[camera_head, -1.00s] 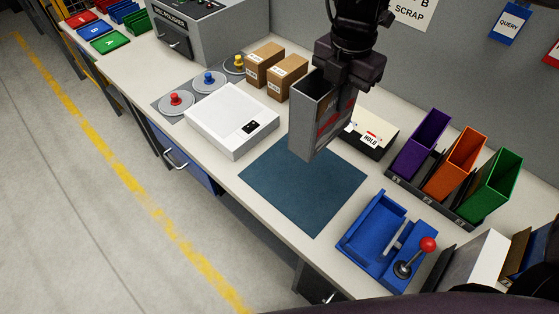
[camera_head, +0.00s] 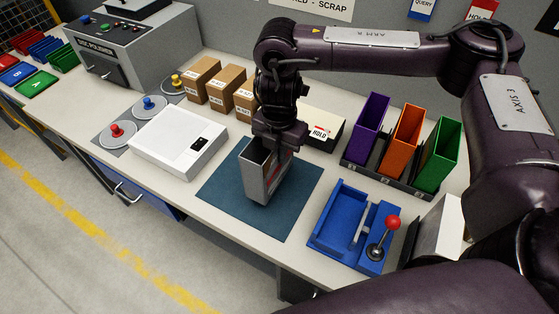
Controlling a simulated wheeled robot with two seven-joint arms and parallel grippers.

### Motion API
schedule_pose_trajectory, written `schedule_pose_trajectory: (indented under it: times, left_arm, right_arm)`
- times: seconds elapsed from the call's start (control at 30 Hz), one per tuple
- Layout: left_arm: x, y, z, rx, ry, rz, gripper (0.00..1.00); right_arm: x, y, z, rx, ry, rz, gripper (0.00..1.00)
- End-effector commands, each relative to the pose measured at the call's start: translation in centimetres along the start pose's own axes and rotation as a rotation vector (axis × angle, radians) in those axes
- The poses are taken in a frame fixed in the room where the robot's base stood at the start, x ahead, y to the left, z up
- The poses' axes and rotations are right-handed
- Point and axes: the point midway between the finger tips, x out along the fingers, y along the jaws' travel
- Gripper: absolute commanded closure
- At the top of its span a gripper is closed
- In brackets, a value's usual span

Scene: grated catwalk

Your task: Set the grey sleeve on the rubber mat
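The grey sleeve (camera_head: 257,178), an open-topped box with a red and white patch on its side, stands about upright over the middle of the blue rubber mat (camera_head: 228,192). Its lower end appears to be at the mat's surface, though I cannot tell whether it touches. My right gripper (camera_head: 277,146) points down at the sleeve's top edge and appears shut on its wall; the fingertips are partly hidden by the sleeve. My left gripper is not in view.
A white scale (camera_head: 178,143) lies left of the mat, and cardboard boxes (camera_head: 222,90) stand behind. A HOLD-labelled box (camera_head: 325,128) is behind right. A blue fixture with a red-knobbed lever (camera_head: 336,217) is close on the right. Purple, orange and green bins (camera_head: 405,138) stand beyond.

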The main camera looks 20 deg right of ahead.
Motion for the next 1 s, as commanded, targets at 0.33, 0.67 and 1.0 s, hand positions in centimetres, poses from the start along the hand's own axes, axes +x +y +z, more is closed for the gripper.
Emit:
schedule_pose_trajectory:
  times: [0.33,0.67,1.0]
  left_arm:
    - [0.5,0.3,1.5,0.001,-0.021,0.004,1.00]
    - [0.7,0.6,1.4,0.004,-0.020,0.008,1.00]
    - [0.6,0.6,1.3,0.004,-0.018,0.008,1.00]
  right_arm:
    - [3.4,0.0,0.0,0.001,0.000,-0.001,1.00]
    - [3.8,0.0,0.0,0.000,0.001,-0.001,1.00]
    - [3.6,0.0,0.0,0.000,0.000,-0.001,0.76]
